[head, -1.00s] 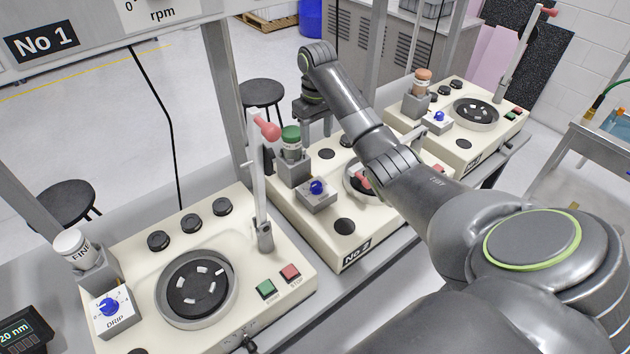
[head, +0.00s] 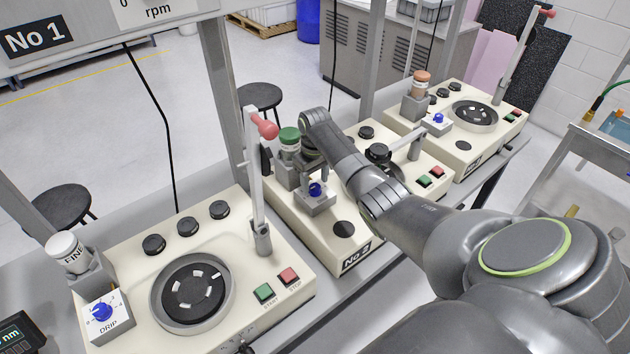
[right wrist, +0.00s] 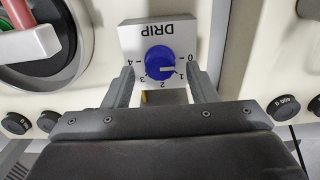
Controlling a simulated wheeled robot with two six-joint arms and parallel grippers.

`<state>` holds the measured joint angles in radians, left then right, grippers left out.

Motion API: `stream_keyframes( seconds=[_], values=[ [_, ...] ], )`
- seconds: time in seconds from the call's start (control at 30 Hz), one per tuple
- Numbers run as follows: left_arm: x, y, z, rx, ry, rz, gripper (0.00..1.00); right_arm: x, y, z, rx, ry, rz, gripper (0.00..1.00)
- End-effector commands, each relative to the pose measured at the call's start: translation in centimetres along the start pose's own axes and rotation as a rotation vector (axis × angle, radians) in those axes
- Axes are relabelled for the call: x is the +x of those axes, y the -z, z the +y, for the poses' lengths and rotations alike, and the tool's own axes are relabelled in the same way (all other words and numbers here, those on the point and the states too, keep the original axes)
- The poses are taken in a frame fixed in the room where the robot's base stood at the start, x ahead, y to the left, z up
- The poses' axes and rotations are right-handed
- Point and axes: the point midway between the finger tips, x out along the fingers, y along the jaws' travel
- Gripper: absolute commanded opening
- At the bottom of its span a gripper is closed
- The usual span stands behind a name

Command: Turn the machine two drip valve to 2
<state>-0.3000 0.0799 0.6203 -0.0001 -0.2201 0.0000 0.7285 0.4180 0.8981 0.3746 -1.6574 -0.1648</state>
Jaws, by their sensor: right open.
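The machine two drip valve is a blue knob (head: 315,190) on a pale block, beside the green-capped bottle on machine No 2 (head: 345,258). In the right wrist view the blue knob (right wrist: 159,60) sits on the DRIP plate (right wrist: 133,40), with a scale from 0 to 4. Its white mark lies on the lower right of the knob, on the side of the 1. My right gripper (right wrist: 160,76) is open, one finger on each side of the knob with gaps visible. In the head view my right gripper (head: 311,170) is just above the valve, partly hiding it. My left gripper is not in view.
The green-capped bottle (head: 289,143) stands close behind the valve. A lever with a red knob (head: 264,126) rises left of it on machine No 1. Machine two's swing arm (head: 405,148) and green and red buttons (head: 430,178) lie to the right.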

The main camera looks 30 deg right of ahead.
Motion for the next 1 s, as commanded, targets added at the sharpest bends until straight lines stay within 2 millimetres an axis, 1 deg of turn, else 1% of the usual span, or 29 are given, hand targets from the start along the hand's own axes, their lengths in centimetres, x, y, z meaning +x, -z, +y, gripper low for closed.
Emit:
stream_keyframes(
  seconds=[0.1,0.2,0.47,0.57,0.8,0.83,1.0],
  values=[
    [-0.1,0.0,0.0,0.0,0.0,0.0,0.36,1.0,0.0,0.0,0.0,0.0,0.0,0.52],
    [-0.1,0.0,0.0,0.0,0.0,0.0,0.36,1.4,-0.1,0.0,0.0,0.0,-0.001,0.52],
    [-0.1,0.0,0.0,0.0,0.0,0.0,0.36,1.5,0.0,0.0,0.0,0.0,0.0,0.52],
    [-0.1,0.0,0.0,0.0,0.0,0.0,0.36,1.5,0.0,0.0,0.0,0.0,0.0,0.42],
    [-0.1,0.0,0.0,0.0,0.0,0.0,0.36,1.5,0.0,0.0,0.0,0.0,0.0,0.1],
    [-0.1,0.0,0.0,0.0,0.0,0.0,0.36,1.5,0.0,0.0,0.0,0.0,0.0,0.07],
    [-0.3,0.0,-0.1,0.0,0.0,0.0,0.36,1.4,0.0,0.0,0.008,0.0,0.0,0.07]
  ],
)
